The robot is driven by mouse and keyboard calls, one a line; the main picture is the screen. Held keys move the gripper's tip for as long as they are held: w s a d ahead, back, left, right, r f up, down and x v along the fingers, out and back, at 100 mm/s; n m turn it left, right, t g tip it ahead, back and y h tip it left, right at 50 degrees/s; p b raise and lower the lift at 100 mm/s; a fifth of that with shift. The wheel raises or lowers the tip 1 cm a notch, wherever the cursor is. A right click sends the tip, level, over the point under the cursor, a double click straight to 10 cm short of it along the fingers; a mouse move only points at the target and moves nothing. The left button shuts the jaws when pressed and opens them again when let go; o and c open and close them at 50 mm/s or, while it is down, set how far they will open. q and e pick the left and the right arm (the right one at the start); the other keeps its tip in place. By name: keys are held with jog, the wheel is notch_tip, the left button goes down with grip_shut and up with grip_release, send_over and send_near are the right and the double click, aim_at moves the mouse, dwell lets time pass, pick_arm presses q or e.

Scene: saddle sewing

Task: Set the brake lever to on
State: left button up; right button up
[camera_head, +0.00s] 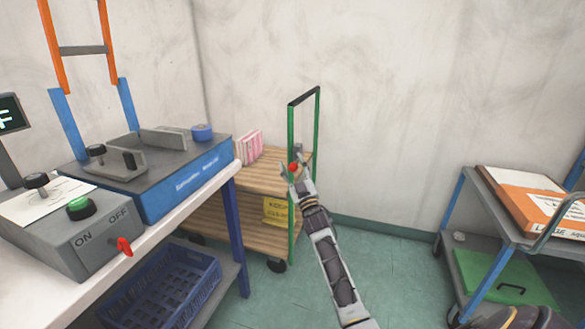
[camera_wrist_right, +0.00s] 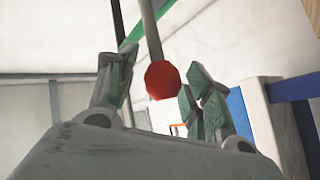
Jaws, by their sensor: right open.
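The brake lever shows as a red ball knob (camera_head: 293,166) beside the green upright handle of the wooden-shelved cart. In the right wrist view the red knob (camera_wrist_right: 161,80) hangs at the end of a grey rod. My right gripper (camera_head: 295,171) is at the knob, with its arm reaching up from below. In the wrist view its two green-padded fingers (camera_wrist_right: 160,92) are spread apart, and the knob appears between them with gaps on both sides. I cannot tell how deep the knob sits between the fingers. My left gripper is not in view.
The cart (camera_head: 215,222) carries pink-striped packets (camera_head: 249,147) against the wall. A second cart (camera_head: 473,205) stands at right. The green floor between is clear.

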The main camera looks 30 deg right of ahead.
jog(key=v, duration=1.2)
dwell(0.4)
jog(key=shift+f, duration=0.1)
dwell(0.5)
pick_arm(q)
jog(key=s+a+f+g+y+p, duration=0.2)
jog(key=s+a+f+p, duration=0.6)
jog(key=p, duration=0.9)
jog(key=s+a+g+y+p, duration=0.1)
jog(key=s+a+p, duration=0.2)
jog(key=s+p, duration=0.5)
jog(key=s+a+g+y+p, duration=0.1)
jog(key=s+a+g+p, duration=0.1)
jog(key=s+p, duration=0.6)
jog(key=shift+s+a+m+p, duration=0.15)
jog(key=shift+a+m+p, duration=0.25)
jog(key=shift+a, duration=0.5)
pick_arm(e)
notch_tip(320, 180, up, 34)
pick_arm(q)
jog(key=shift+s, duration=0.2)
